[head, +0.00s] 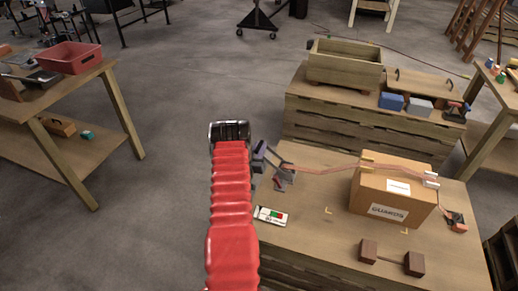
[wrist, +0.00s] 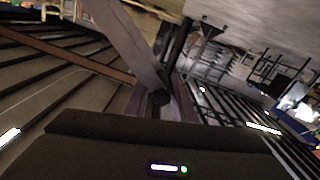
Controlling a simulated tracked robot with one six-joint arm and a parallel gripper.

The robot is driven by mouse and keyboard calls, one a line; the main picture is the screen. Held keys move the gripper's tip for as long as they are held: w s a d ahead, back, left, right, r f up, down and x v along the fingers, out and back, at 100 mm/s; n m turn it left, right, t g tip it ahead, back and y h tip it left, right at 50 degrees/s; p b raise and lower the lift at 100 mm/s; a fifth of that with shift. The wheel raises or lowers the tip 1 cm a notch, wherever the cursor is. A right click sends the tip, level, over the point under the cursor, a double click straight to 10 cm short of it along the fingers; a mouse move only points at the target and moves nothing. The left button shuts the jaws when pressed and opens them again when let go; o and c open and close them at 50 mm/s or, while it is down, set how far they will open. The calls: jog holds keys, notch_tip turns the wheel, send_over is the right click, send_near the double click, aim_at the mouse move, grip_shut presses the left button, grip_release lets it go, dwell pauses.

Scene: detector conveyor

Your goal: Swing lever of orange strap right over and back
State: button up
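The orange strap (head: 330,167) runs over a cardboard box (head: 389,189) marked GUARDS. Its grey ratchet (head: 281,180) stands on the wooden bench at the box's left, with the lever tilted up and left toward my gripper. My gripper (head: 260,158), at the end of my red-sleeved arm, is at the lever's upper end. In the wrist view, a grey lever arm (wrist: 126,45) comes down to a round end between my gripper's two fingers (wrist: 158,105). The fingers are apart with the lever end between them. I cannot tell whether they press on it.
A white card with red and green marks (head: 271,216) lies at the bench's front left. Two brown blocks (head: 391,258) joined by a bar lie at the front right. A dark fitting (head: 456,221) ends the strap. A wooden bin (head: 345,65) stands behind. Open floor lies left.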

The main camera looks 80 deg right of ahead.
grip_shut()
jog(key=shift+a, duration=0.1)
jog(key=shift+s, duration=0.25)
dwell(0.6)
